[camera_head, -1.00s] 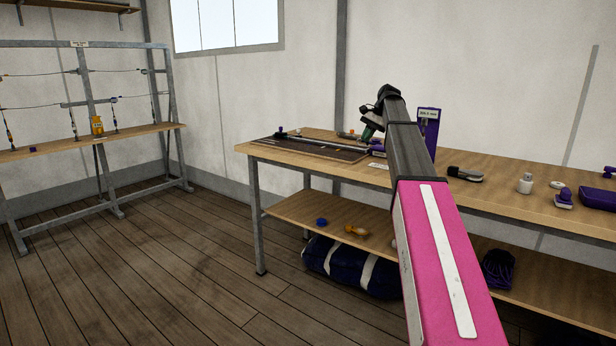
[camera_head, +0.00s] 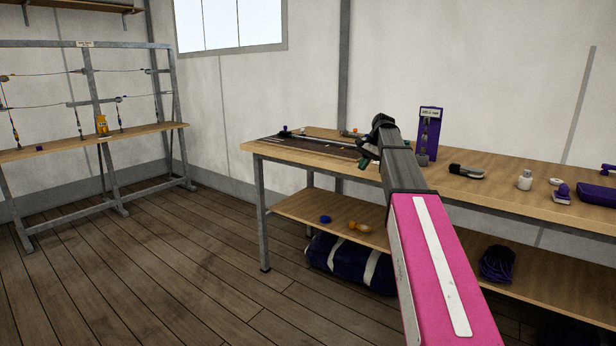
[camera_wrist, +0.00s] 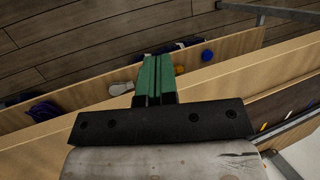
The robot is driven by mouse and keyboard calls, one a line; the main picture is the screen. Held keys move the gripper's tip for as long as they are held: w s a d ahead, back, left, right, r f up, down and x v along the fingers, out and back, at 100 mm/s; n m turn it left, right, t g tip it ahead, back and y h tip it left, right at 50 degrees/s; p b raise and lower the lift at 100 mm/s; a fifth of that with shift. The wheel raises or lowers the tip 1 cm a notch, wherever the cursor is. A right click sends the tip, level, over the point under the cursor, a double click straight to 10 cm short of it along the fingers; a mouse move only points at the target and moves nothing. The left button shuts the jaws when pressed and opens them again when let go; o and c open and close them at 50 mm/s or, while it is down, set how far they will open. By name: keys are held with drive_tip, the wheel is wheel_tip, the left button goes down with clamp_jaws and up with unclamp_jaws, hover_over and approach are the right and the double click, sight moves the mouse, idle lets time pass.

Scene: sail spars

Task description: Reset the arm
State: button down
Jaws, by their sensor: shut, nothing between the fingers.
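My gripper (camera_head: 364,160) is at the end of my arm, in front of the workbench (camera_head: 455,190), near its front edge. In the wrist view its two green fingers (camera_wrist: 155,78) lie together with nothing held. They show over the bench edge, with the lower shelf (camera_wrist: 235,45) beyond. In the head view the wrist partly hides the fingers and part of the bench top.
On the bench are a dark mat (camera_head: 305,145), a purple stand (camera_head: 429,130), a dark grey tool (camera_head: 466,172) and a white bottle (camera_head: 525,180). A blue bag (camera_head: 345,265) lies under the shelf. A rigging rack (camera_head: 90,105) stands left; open floor lies between.

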drive_tip(key=s+a+f+n+h, duration=0.1)
drive_tip(key=s+f+n, duration=0.1)
drive_tip(key=s+f, duration=0.8)
drive_tip(key=s+a+f+n+h, duration=0.15)
drive_tip(key=s+f, duration=0.45)
drive_tip(key=f, duration=0.8)
drive_tip(key=s+f+n+h, duration=0.2)
drive_tip(key=s+f+n, duration=0.1)
drive_tip(key=s+f, duration=1)
drive_tip(key=s, duration=0.4)
drive_tip(key=shift+s+f, duration=0.15)
drive_tip(key=shift+a+n, duration=0.1)
drive_tip(key=shift+n, duration=0.15)
